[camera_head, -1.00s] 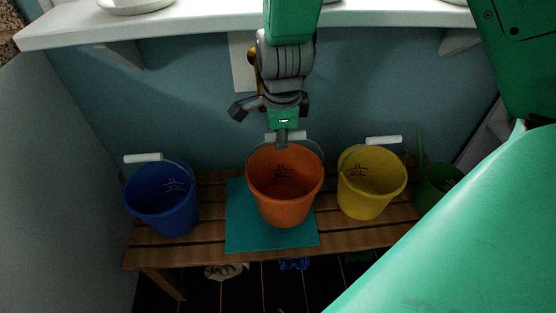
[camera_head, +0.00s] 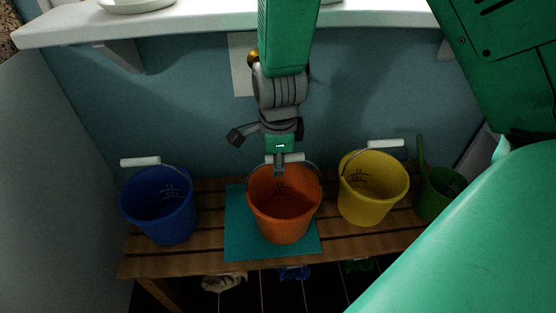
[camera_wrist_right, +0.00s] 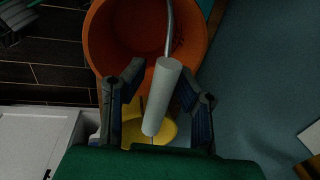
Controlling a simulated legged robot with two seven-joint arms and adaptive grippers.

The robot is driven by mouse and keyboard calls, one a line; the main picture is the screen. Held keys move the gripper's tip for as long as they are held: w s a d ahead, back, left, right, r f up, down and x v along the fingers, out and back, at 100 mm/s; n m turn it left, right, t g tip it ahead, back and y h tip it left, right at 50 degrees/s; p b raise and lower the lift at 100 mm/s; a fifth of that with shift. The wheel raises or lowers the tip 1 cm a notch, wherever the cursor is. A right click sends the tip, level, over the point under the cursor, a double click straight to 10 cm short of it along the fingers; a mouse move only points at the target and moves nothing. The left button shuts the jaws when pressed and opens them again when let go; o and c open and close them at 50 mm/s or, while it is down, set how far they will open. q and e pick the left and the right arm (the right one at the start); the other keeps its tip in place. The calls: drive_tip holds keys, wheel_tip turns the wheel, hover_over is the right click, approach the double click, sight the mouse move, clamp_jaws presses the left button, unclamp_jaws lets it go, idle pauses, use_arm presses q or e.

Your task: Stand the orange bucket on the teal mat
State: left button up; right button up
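The orange bucket (camera_head: 284,215) is upright over the teal mat (camera_head: 238,235) in the head view; I cannot tell whether its base touches the mat. Its wire handle is raised, with a white grip (camera_head: 296,157) on top. My right gripper (camera_head: 279,160) is above the bucket's back rim, shut on that handle. In the right wrist view the white grip (camera_wrist_right: 162,95) lies between the fingertips of my right gripper (camera_wrist_right: 162,72), with the bucket (camera_wrist_right: 120,40) beyond it. The mat is partly hidden by the bucket. My left gripper is not in view.
The mat lies on a slatted wooden bench (camera_head: 215,240). A blue bucket (camera_head: 160,212) stands left, a yellow bucket (camera_head: 370,195) close on the right, and a green watering can or pot (camera_head: 435,200) farther right. A white shelf (camera_head: 200,22) runs above, along the blue wall.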

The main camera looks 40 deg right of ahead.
drive_tip(key=shift+a+r, duration=0.1)
drive_tip(key=shift+r, duration=0.15)
wheel_tip(320, 180, up, 12)
drive_tip(key=s+p, duration=0.1)
drive_tip(key=p, duration=0.4)
drive_tip(key=shift+s+a+f, duration=0.25)
drive_tip(key=shift+a, duration=0.05)
drive_tip(key=shift+d, duration=0.1)
